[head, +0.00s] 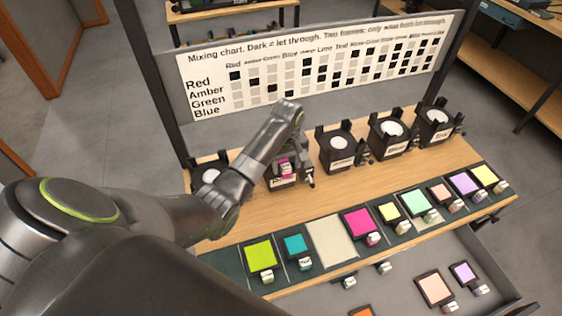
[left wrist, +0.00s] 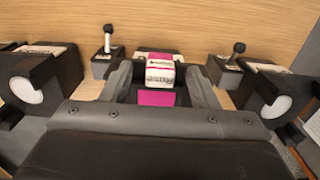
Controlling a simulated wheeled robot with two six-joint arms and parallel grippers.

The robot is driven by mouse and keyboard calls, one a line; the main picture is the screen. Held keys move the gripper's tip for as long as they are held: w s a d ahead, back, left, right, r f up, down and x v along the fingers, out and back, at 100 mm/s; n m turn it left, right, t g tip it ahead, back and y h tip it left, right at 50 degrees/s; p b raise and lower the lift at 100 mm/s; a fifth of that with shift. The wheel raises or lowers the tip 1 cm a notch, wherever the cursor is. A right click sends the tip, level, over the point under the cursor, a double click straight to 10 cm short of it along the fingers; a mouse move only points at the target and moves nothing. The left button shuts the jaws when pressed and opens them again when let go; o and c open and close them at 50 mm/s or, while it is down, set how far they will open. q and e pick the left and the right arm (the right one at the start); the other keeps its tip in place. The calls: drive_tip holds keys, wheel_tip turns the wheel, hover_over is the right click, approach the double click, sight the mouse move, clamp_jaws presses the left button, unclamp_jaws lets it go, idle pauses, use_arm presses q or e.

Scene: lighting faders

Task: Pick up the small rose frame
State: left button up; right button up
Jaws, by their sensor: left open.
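My left gripper (head: 287,157) is open at the second lamp stand from the left on the bench. In the left wrist view its two fingers (left wrist: 160,72) lie on either side of a white label tag (left wrist: 160,77) on a small magenta-pink frame (left wrist: 156,98), with gaps beside the tag. That pink frame also shows at the lamp stand in the head view (head: 285,167). I cannot read its tag surely as rose. A larger magenta frame (head: 358,223) lies in the front row, and a small salmon-pink one (head: 440,192) lies further right. My right gripper is out of view.
More black lamp stands (head: 340,150) flank the gripper. Small levers (left wrist: 108,40) rise close to it. The front row holds several colour frames, including lime (head: 260,254) and teal (head: 296,245), and a bare pale slot (head: 331,242). An open drawer below holds more frames (head: 434,288).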

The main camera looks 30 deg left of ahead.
use_arm(q)
wheel_tip(320, 180, down, 2)
drive_tip(key=shift+f, duration=0.55)
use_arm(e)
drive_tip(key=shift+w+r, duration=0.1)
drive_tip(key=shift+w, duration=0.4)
use_arm(q)
drive_tip(key=c, duration=1.1)
wheel_tip(320, 180, up, 10)
drive_tip(key=shift+f+b, duration=0.25)
drive_tip(key=shift+b, duration=0.25)
drive_tip(key=shift+r, duration=0.4)
drive_tip(key=shift+r+p, duration=0.35)
drive_tip(key=shift+p, duration=0.6)
drive_tip(key=shift+f, duration=0.15)
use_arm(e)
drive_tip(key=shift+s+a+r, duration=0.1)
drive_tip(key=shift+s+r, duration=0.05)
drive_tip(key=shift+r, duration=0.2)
use_arm(q)
drive_tip(key=shift+f, duration=0.1)
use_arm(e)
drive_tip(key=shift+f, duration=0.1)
